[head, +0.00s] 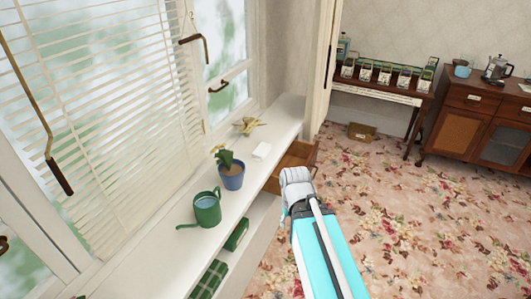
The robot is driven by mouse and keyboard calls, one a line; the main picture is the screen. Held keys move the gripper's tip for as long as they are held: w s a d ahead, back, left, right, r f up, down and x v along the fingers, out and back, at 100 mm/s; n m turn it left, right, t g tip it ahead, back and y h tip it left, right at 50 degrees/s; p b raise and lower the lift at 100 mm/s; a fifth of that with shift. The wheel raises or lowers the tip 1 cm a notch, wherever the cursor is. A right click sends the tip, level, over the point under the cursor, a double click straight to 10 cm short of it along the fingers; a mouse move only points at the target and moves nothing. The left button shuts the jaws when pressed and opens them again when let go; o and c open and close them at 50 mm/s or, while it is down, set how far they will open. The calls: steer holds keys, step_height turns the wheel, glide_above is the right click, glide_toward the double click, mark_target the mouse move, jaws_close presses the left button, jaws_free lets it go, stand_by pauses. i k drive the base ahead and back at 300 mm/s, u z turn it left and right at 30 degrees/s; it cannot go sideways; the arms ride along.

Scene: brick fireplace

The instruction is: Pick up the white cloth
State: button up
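A small white item (262,151), which looks like the folded white cloth, lies on the white windowsill shelf (165,262). It is just behind and to the right of a blue flower pot (231,177). My cyan and white arm reaches up from the bottom middle, and its white joint is to the right of the shelf, below and to the right of the cloth. My gripper cannot be made out; it is hidden or out of frame.
A green watering can (207,209) stands in front of the pot. A yellowish item (248,125) lies beyond the cloth. An open wooden drawer (296,155) juts out beside the shelf. Green items sit below the shelf top. The floral carpet (420,220) at right is mostly clear.

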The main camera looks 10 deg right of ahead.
mark_target(261, 152)
steer(key=u, duration=0.05)
steer(key=i, duration=1)
